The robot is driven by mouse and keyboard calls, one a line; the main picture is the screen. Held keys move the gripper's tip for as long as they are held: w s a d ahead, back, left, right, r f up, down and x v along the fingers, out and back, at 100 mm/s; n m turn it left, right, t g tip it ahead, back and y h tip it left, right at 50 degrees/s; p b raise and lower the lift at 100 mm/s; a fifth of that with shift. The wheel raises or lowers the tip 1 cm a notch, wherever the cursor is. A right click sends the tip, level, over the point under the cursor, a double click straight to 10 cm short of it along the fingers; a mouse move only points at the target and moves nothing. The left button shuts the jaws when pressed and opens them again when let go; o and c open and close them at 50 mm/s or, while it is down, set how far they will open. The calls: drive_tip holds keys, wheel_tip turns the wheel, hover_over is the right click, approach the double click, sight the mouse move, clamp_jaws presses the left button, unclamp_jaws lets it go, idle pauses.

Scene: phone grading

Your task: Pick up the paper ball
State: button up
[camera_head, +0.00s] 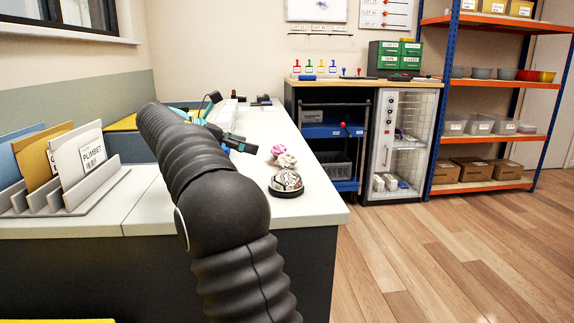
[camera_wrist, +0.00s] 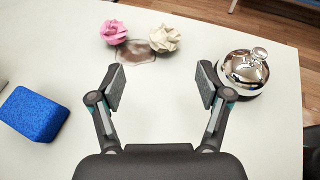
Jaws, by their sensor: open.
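Two crumpled, paper-like balls lie near the far edge of the white counter in the wrist view: a pink ball (camera_wrist: 114,32) on the left and a cream ball (camera_wrist: 164,38) to its right. The frames do not show which one the task means. The pink ball (camera_head: 276,151) and cream ball (camera_head: 288,160) also show in the head view, close together behind the bell. My gripper (camera_wrist: 160,85) is open and empty, its fingers spread apart, short of both balls. In the head view my gripper (camera_head: 238,146) is partly hidden behind my arm, left of the balls.
A shiny bell (camera_wrist: 243,72) stands right of my gripper, near the right finger. A blue sponge (camera_wrist: 33,113) lies to the left. A brownish flat patch (camera_wrist: 134,53) lies between the balls. A file holder (camera_head: 68,196) stands at the counter's left.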

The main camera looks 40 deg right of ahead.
sight(283, 153)
drive_tip(key=b+x, duration=0.1)
drive_tip(key=x, duration=0.6)
drive_tip(key=shift+s+d+f, duration=0.1)
drive_tip(key=shift+d+f, duration=0.05)
drive_tip(key=shift+d, duration=0.2)
drive_tip(key=shift+s+r+b+x, duration=0.15)
drive_tip(key=shift+b+x, duration=0.4)
drive_tip(key=shift+x, duration=0.85)
drive_tip(key=shift+s+r+b+x, duration=0.15)
drive_tip(key=shift+b+x, duration=0.35)
drive_tip(key=shift+x, duration=0.85)
drive_tip(key=shift+f, duration=0.1)
drive_tip(key=c, duration=0.8)
